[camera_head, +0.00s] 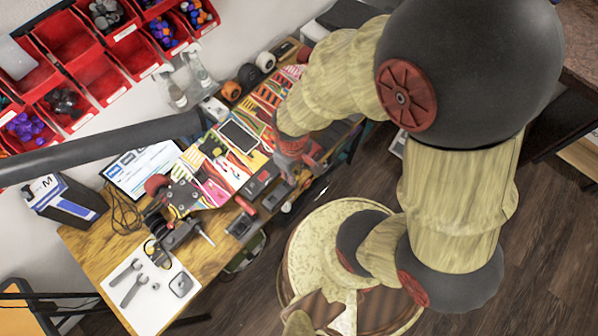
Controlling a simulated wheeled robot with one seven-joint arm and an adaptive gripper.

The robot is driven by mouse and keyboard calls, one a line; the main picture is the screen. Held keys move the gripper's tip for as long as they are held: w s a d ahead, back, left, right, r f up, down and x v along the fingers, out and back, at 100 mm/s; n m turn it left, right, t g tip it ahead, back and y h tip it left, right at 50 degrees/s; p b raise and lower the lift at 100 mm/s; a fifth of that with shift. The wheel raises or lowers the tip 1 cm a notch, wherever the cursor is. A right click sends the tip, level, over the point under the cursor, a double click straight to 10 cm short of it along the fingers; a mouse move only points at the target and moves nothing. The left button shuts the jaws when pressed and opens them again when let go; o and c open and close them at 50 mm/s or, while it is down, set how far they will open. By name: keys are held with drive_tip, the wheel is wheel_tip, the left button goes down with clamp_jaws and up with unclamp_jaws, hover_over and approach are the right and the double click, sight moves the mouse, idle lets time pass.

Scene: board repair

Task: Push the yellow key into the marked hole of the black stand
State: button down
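I cannot make out the yellow key for sure among the small bright items on the workbench. A black upright device (180,196) with small light spots stands mid-bench, with a red part beside it. I cannot tell whether it is the black stand, and no marked hole can be seen. My arm reaches in from the right and comes down over the bench's right edge. Its wrist ends in a reddish-brown ring. My gripper below it is too small and too covered to tell its fingers or anything held.
A tablet (239,137) lies on a colourful mat. Red bins (92,68) hang on the wall. A dark bar crosses the upper left. Several dark devices line the bench's right edge.

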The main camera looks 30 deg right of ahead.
drive_tip(key=w+a, duration=0.4)
drive_tip(key=a, duration=0.3)
idle(0.6)
drive_tip(key=shift+f+b, duration=5.95)
drive_tip(key=shift+f, duration=2.2)
drive_tip(key=shift+f+b, duration=0.6)
drive_tip(key=shift+f, duration=0.45)
